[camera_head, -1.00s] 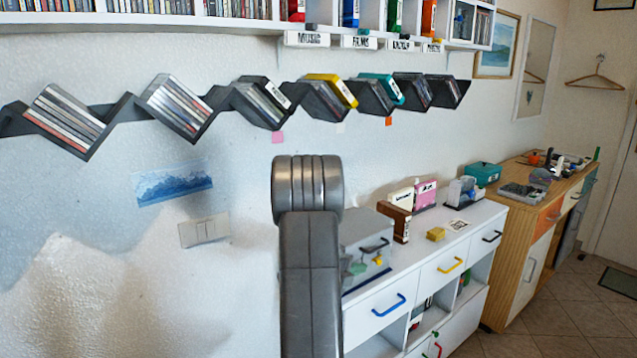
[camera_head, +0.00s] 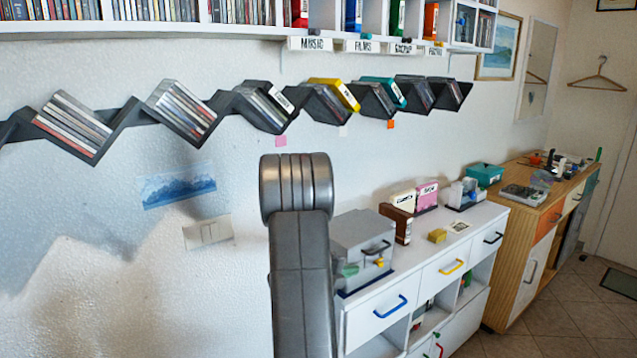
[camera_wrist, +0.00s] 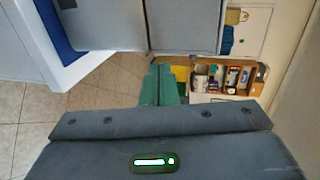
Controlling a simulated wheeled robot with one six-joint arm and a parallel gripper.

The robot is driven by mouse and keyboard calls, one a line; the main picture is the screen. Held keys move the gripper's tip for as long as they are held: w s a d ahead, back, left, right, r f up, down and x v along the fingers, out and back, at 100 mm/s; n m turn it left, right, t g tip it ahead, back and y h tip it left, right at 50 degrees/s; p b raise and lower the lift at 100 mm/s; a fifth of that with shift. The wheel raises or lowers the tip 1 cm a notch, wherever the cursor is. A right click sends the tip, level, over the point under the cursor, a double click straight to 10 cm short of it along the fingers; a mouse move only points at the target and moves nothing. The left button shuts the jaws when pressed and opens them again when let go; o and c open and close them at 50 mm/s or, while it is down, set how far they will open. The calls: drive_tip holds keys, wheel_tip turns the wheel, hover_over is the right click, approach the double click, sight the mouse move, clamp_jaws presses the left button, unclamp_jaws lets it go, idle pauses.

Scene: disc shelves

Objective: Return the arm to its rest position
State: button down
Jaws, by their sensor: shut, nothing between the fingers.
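My gripper (camera_wrist: 166,86) shows in the wrist view. Its green fingers are together, with nothing between them, ahead of the dark grey gripper body. In the head view my grey arm stands upright in front of the wall, just left of the white cabinet's near end. I cannot make out my gripper in that view.
A white cabinet (camera_head: 375,325) with coloured handles stands right of my arm. A grey box (camera_head: 362,236) sits on its near end. Zigzag disc shelves (camera_head: 225,108) run along the wall above my arm. A wooden cabinet (camera_head: 520,230) stands farther right, beside open tiled floor.

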drive_tip(key=v, duration=0.5)
drive_tip(key=x, duration=1)
drive_tip(key=shift+f, duration=0.25)
drive_tip(key=shift+d+f+b, duration=0.1)
drive_tip(key=shift+f+b, duration=0.2)
drive_tip(key=shift+b, duration=0.45)
drive_tip(key=shift+a+r, duration=0.25)
drive_tip(key=shift+a, duration=0.05)
drive_tip(key=s+d+v, duration=0.1)
drive_tip(key=v, duration=1.2)
drive_tip(key=s+d+f+m+g+y+b, duration=0.1)
drive_tip(key=s+d+m+g, duration=0.3)
drive_tip(key=s+m, duration=0.9)
drive_tip(key=s+d+f+m+g+y+b, duration=0.1)
drive_tip(key=s+d+m+g+y, duration=0.3)
drive_tip(key=s+m, duration=0.9)
drive_tip(key=shift+d+f+m, duration=0.15)
drive_tip(key=shift+d+m, duration=1.35)
drive_tip(key=shift+d, duration=0.15)
